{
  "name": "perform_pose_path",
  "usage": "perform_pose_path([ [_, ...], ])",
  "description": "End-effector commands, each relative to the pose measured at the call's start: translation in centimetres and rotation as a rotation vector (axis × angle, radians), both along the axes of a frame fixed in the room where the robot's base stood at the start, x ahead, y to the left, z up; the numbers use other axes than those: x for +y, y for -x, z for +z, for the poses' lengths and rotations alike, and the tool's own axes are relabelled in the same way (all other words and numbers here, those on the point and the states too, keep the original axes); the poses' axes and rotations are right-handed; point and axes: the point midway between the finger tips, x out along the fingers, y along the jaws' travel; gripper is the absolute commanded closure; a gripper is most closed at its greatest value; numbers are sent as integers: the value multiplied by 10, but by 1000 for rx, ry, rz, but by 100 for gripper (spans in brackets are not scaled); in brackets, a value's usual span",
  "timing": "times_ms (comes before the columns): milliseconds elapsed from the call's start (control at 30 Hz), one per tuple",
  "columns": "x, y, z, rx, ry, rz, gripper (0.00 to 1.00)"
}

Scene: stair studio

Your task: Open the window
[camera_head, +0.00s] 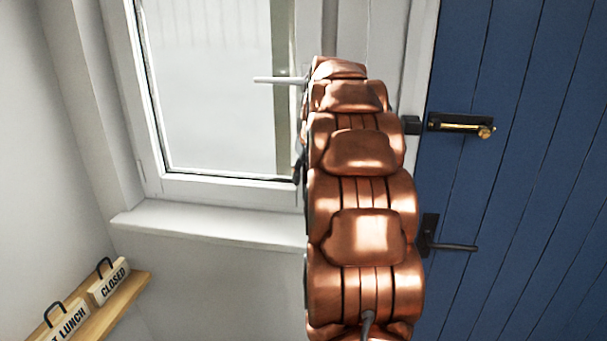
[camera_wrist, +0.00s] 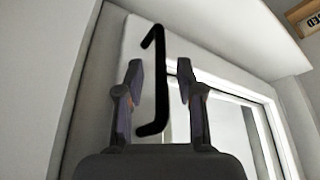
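The window (camera_head: 215,185) has a white frame and pale glass, left of my arm in the head view. Its frame also shows in the wrist view (camera_wrist: 205,65). A thin light rod (camera_head: 279,80) sticks out leftward beside my arm, over the window. In the wrist view a black bent bar (camera_wrist: 158,90), which looks like a handle, stands against the white frame between my gripper's fingers. My gripper (camera_wrist: 159,80) is open, with its two fingers apart on either side of the bar. Gaps show on both sides. In the head view my arm hides most of the gripper.
A blue plank door (camera_head: 520,190) with a dark lever handle (camera_head: 455,247) and a brass-topped latch (camera_head: 460,126) stands right of my arm. A white sill (camera_head: 210,222) juts out below the window. A wooden shelf (camera_head: 125,300) with signs is at lower left.

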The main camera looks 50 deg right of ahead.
Motion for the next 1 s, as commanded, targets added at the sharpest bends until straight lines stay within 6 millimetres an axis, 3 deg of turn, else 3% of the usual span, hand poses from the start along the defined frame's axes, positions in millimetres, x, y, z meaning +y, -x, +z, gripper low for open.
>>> perform_pose_path([
  [267, 0, 0, -1, 0, 1, 0, 63],
  [633, 0, 0, -1, 1, 0, 0, 100],
  [1000, -1, 0, -1, 0, 0, -1, 100],
])
